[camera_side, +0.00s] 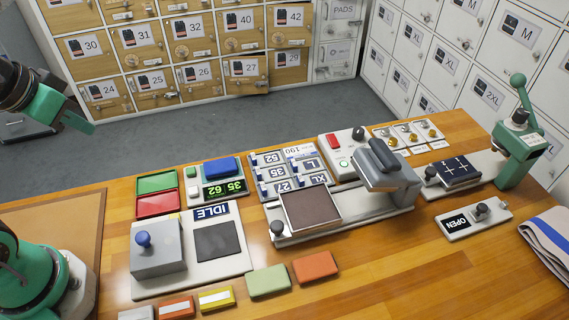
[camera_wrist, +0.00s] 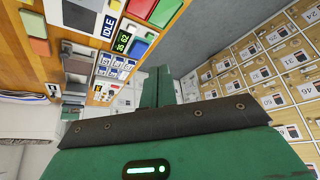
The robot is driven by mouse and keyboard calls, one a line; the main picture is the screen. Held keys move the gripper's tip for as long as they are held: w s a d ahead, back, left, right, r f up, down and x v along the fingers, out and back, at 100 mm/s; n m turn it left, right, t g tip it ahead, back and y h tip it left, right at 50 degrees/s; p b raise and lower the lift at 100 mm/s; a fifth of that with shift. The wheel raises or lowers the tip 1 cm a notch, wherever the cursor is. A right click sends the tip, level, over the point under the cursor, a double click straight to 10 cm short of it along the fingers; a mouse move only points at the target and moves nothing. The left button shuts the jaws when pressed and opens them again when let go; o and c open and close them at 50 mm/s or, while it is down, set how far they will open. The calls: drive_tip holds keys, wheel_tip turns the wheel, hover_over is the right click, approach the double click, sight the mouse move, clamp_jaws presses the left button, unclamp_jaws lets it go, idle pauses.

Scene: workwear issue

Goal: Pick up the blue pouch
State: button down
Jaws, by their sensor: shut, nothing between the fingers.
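The blue pouch (camera_side: 222,167) is a small flat blue block with rounded corners. It lies at the back of the bench, behind the green-digit display and right of the green panel. My gripper (camera_side: 88,127) is at the upper left of the side view, raised and well to the left of the pouch. In the wrist view its green fingers (camera_wrist: 160,78) are together with nothing between them.
A green panel (camera_side: 157,183) and a red panel (camera_side: 157,205) lie left of the pouch. An IDLE station (camera_side: 215,265) stands in front, a press (camera_side: 385,170) to the right. Green (camera_side: 268,280) and orange (camera_side: 315,267) pouches lie near the front. Numbered lockers (camera_side: 190,45) stand behind.

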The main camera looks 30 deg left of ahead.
idle(0.3)
drive_tip(key=shift+c, duration=1.8)
unclamp_jaws()
drive_tip(key=shift+w, duration=0.15)
drive_tip(key=w+d+f+n+g, duration=0.1)
drive_tip(key=w+d+f+n, duration=0.1)
drive_tip(key=w, duration=0.4)
drive_tip(key=w+d+f+n+g, duration=0.1)
drive_tip(key=w+d+n+g, duration=0.1)
drive_tip(key=w, duration=0.4)
drive_tip(key=w+d+f+n+g, duration=0.1)
drive_tip(key=w+d+f, duration=0.1)
drive_tip(key=w+f, duration=0.1)
drive_tip(key=w+d+f+n, duration=0.1)
drive_tip(key=w+f+n, duration=0.1)
drive_tip(key=f, duration=0.3)
drive_tip(key=w+d+f+n+g, duration=0.1)
drive_tip(key=w+d+f+n, duration=0.1)
drive_tip(key=w+f, duration=0.2)
drive_tip(key=shift+d+f+g, duration=0.3)
drive_tip(key=shift+d+f, duration=0.05)
drive_tip(key=shift+f, duration=0.05)
